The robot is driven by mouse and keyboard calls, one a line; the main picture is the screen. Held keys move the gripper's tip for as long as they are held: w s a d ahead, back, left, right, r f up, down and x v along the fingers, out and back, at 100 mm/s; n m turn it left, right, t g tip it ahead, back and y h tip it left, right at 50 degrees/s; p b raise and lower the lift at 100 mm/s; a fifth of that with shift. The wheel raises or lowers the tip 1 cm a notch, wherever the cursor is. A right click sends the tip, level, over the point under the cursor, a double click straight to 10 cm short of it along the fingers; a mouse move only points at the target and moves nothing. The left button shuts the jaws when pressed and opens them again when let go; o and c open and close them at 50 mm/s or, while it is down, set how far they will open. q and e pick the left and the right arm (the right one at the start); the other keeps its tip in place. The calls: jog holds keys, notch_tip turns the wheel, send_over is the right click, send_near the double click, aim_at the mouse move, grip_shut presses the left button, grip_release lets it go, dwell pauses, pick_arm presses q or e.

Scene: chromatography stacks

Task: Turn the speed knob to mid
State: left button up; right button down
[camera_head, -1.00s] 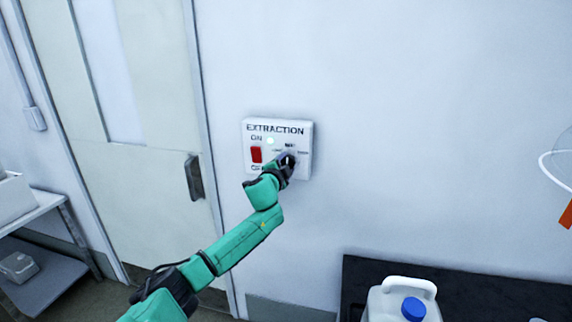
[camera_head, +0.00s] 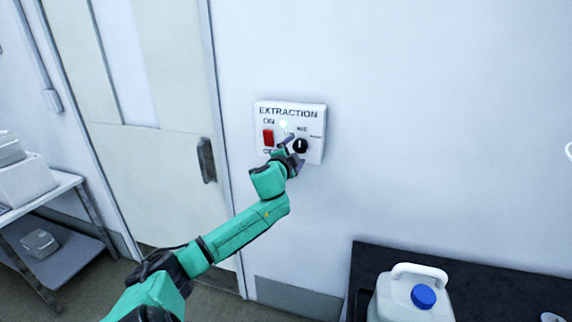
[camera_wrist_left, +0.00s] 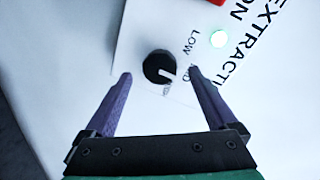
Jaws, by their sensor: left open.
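The black speed knob (camera_head: 300,145) is on the right side of the white EXTRACTION box (camera_head: 316,114) on the wall. Its white mark points up towards the MED label in the head view. My right gripper is not in view.
A red ON/OFF switch (camera_head: 268,137) sits left of the knob. A lit green lamp (camera_wrist_left: 219,39) is near it. A door with a dark handle (camera_head: 207,160) is to the left. A jug with a blue cap (camera_head: 423,296) stands on the black bench (camera_head: 500,287).

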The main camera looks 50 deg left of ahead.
pick_arm(q)
jog(key=b+v, duration=0.2)
jog(key=v, duration=0.9)
jog(key=shift+s, duration=0.3)
jog(key=shift+f, duration=0.1)
